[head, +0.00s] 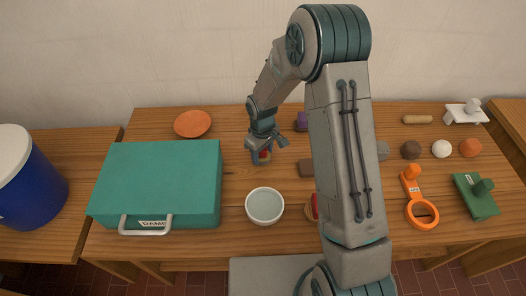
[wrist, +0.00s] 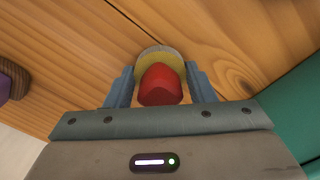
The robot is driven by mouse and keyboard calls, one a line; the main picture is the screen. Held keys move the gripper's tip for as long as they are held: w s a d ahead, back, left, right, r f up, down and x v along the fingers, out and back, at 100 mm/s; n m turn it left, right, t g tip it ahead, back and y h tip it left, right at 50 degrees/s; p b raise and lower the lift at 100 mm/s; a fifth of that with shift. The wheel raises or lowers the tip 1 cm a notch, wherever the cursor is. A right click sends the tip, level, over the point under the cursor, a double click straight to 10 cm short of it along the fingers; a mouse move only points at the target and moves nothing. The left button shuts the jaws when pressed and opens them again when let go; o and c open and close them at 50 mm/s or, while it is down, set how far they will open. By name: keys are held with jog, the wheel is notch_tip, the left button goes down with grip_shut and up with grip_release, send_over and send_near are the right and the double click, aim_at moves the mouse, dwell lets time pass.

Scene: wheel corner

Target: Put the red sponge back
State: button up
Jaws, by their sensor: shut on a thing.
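My gripper (wrist: 160,78) is shut on a red, rounded, knob-like piece, which I take for the red sponge (wrist: 160,86). A round yellow part with a grey rim shows just beyond the red in the wrist view; whether it is joined to the red piece I cannot tell. In the head view my gripper (head: 262,156) points down over the table between the green case and my upper arm. A little of the red sponge (head: 265,155) shows between the fingers. Whether it touches the table is unclear.
A pale bowl (head: 265,206) stands in front of the gripper. The teal case (head: 160,185) is at left, an orange dish (head: 193,124) behind it. A red-and-yellow thing (head: 313,207) is partly hidden by my arm. Several balls, including a white one (head: 441,149), and an orange tool (head: 420,211) lie right.

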jog(key=shift+f, duration=0.2)
jog(key=o, duration=0.9)
jog(key=shift+r, duration=0.1)
